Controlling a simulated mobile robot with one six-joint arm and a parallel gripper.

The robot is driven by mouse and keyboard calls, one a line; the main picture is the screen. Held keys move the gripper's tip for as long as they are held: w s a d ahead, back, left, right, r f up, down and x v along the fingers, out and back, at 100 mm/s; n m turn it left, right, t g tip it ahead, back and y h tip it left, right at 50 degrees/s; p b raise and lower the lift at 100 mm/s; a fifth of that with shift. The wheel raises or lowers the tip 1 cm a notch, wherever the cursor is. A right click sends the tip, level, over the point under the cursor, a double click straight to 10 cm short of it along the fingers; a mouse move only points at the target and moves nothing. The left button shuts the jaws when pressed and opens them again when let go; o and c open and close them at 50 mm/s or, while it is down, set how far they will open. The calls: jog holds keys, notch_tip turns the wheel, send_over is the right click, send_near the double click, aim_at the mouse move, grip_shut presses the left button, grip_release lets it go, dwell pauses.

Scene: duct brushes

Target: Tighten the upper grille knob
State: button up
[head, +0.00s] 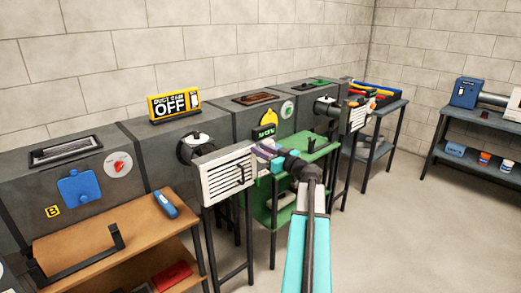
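A white slatted grille (220,178) with a dark hooked handle (241,176) stands out in front of the grey duct, left of centre. A dark round fitting with a white top (196,144) is on the duct behind its upper left. No separate upper knob can be clearly made out on the grille; its right edge is close to my gripper. My gripper (261,152), with purplish fingers, is at the end of my dark and teal arm, just right of the grille's upper right corner. I cannot tell whether it touches anything or how wide its fingers are.
A second grille (359,115) is farther right along the duct. A green cart (318,152) stands behind my gripper. A wooden-topped bench (80,238) with a black handle and blue tool is at left. Grey shelves (378,132) stand at right. Open floor lies at lower right.

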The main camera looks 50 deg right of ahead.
jog(key=shift+w, duration=0.1)
grip_shut()
jog(key=shift+a, duration=0.1)
